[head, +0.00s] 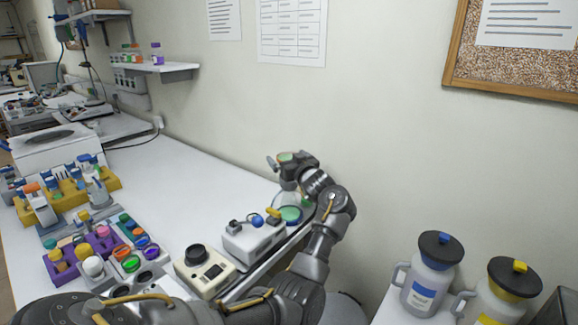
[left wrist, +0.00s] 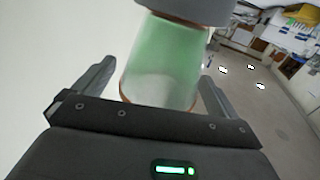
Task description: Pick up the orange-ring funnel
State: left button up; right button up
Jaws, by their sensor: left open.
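A translucent green, cup-like piece with a thin orange-brown ring at its near edge, seemingly the orange-ring funnel (left wrist: 163,62), lies between the spread fingers of my left gripper (left wrist: 155,85) in the left wrist view. A gap shows on each side of it, so I see no grip on it. In the head view my left gripper (head: 287,164) is at the far end of the bench by the wall. Clear glassware with green contents (head: 290,212) stands just below. My right gripper is not in view.
A white device with blue and yellow knobs (head: 252,238) and a beige device with a black knob (head: 203,271) stand near my arm. A purple rack (head: 60,268) holds coloured caps. The middle of the white bench (head: 190,180) is clear. Two jugs (head: 428,280) stand at right.

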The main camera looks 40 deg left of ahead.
pick_arm(q)
jog(key=c, duration=1.1)
notch_tip(320, 180, up, 10)
jog(key=shift+r+b, duration=0.1)
jog(key=shift+b, duration=0.65)
